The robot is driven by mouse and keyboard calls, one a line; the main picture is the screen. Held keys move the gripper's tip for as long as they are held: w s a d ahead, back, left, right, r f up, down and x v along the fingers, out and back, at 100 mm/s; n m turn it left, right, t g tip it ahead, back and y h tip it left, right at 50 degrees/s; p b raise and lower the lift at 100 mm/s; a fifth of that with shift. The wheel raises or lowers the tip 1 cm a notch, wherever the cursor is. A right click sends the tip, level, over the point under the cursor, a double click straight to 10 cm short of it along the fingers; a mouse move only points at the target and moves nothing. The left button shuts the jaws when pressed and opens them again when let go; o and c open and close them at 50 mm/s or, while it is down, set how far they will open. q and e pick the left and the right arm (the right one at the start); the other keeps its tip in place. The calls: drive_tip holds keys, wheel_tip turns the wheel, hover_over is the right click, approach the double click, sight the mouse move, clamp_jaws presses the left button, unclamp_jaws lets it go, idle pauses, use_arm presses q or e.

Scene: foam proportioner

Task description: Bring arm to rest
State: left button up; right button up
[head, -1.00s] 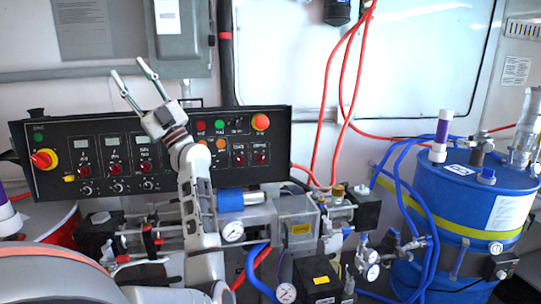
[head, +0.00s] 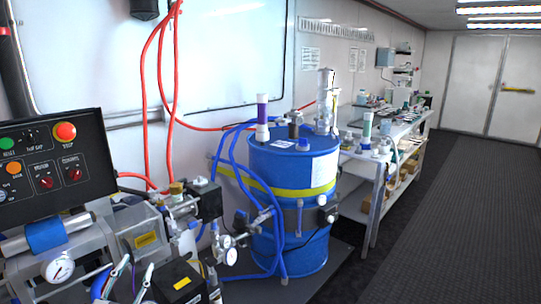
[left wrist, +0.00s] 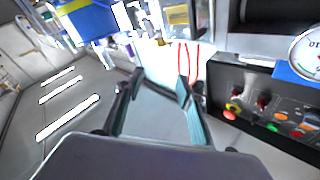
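My left gripper (left wrist: 158,80) shows in the left wrist view with its two teal-grey fingers spread apart and nothing between them. In the head view only what look like its fingertips (head: 132,268) show at the bottom left, in front of the proportioner's pump unit and hoses. The rest of my left arm is out of the head view. The black control panel (head: 50,165) is at the left of the head view and at the right of the tilted wrist view (left wrist: 262,108). My right gripper is in neither view.
A blue drum (head: 285,210) with hoses and fittings stands right of the pump unit (head: 110,240). Red hoses (head: 163,90) hang in front of the wall board. A cluttered workbench (head: 385,150) is beyond the drum. The dark floor (head: 455,220) at the right is clear.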

use_arm(q)
drive_tip(key=s+d+f+g+h, duration=0.1)
drive_tip(key=s+d+f+g, duration=0.2)
drive_tip(key=s+d+f, duration=0.3)
drive_tip(key=s+d+f+g+h+b, duration=0.1)
drive_tip(key=s+d+f+g, duration=0.2)
drive_tip(key=s+d+f, duration=0.3)
drive_tip(key=s+d+f+g+h, duration=0.1)
drive_tip(key=s+d+f+g, duration=0.2)
drive_tip(key=s+d+f, duration=0.4)
drive_tip(key=s+f, duration=0.6)
drive_tip(key=f, duration=0.4)
drive_tip(key=shift+s+f+n+h, duration=0.15)
drive_tip(key=shift+f+n+h, duration=0.1)
drive_tip(key=shift+n+h, duration=0.05)
